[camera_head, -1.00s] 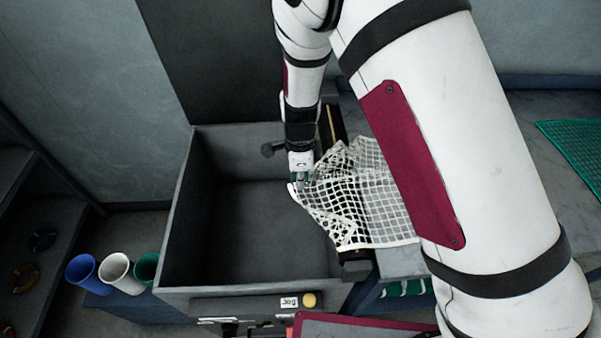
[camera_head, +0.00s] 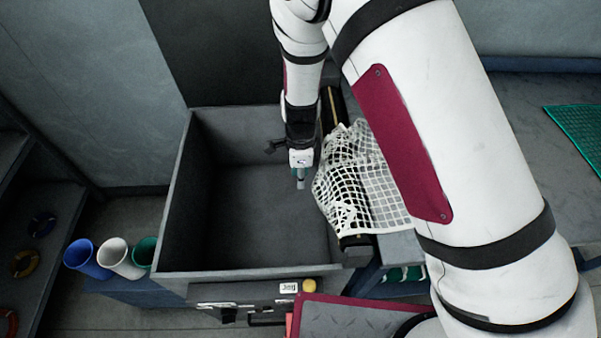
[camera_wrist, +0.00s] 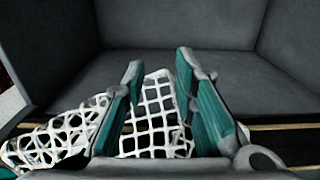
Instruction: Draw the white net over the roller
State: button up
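The white net (camera_head: 372,190) is draped over the dark roller (camera_head: 333,112) in the head view. Its bunched left edge hangs slightly over the bin side of the roller, and its right part lies on the grey table, partly hidden by my arm. My gripper (camera_head: 300,184) points down over the open bin, just left of the net's edge and apart from it. In the wrist view my gripper (camera_wrist: 160,66) has its teal-padded fingers spread with nothing held. The net (camera_wrist: 155,120) shows beyond and between them, with more mesh at the left.
The deep grey bin (camera_head: 172,225) is empty. Its front carries a "Jog" label and a yellow button (camera_head: 309,286). Blue, white and green cups (camera_head: 114,254) stand at the left.

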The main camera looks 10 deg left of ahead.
jog(key=o, duration=1.3)
notch_tip(320, 180, up, 6)
jog(key=p, duration=0.3)
jog(key=shift+f, duration=0.25)
notch_tip(320, 180, up, 12)
dwell(0.3)
